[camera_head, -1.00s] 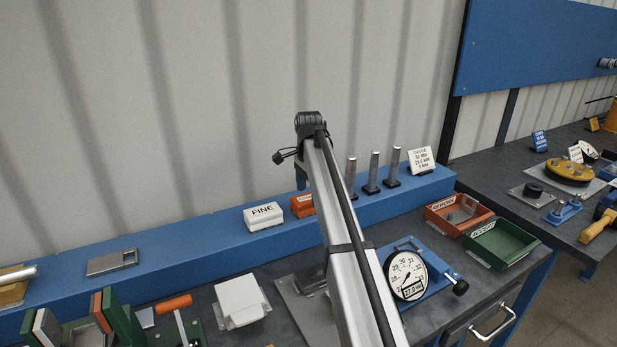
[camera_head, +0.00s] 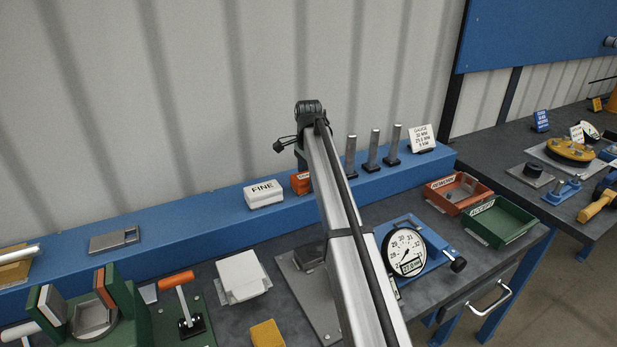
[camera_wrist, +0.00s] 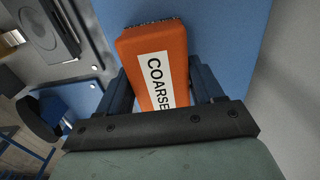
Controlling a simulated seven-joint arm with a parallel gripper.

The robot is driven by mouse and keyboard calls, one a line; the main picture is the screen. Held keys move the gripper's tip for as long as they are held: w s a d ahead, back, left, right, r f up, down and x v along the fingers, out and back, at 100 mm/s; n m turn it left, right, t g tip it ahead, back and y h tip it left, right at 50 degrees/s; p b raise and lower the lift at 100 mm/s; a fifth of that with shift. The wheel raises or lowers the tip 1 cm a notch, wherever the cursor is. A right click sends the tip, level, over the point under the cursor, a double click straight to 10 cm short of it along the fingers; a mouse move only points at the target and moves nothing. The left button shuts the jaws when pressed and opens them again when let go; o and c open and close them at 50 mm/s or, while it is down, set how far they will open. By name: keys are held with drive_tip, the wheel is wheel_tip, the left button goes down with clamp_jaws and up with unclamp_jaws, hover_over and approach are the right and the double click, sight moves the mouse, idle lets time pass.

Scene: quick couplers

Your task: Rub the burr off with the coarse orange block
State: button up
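The coarse orange block (camera_wrist: 160,62), with a white COARSE label, lies between the two fingers of my gripper (camera_wrist: 160,85) in the wrist view. The fingers lie close along both its sides; I cannot tell whether they press on it. In the head view the orange block (camera_head: 300,183) shows on the blue ledge, partly behind my arm, and my fingers are hidden there. A grey round part (camera_head: 95,318) sits between the jaws of a green fixture (camera_head: 146,312) at lower left. No burr can be made out.
A white FINE block (camera_head: 264,194) stands just left of the orange one on the ledge (camera_head: 190,222). Upright pins (camera_head: 374,148) and a gauge card stand to the right. A dial gauge (camera_head: 405,250), a red tray (camera_head: 458,190) and a green tray (camera_head: 503,218) occupy the bench.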

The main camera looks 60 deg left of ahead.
drive_tip(key=c, duration=0.6)
drive_tip(key=o, duration=1.2)
drive_tip(key=shift+o, duration=0.2)
drive_tip(key=shift+r, duration=0.25)
drive_tip(key=shift+r, duration=0.7)
drive_tip(key=c, duration=1.2)
drive_tip(key=shift+c, duration=0.2)
drive_tip(key=shift+r, duration=0.15)
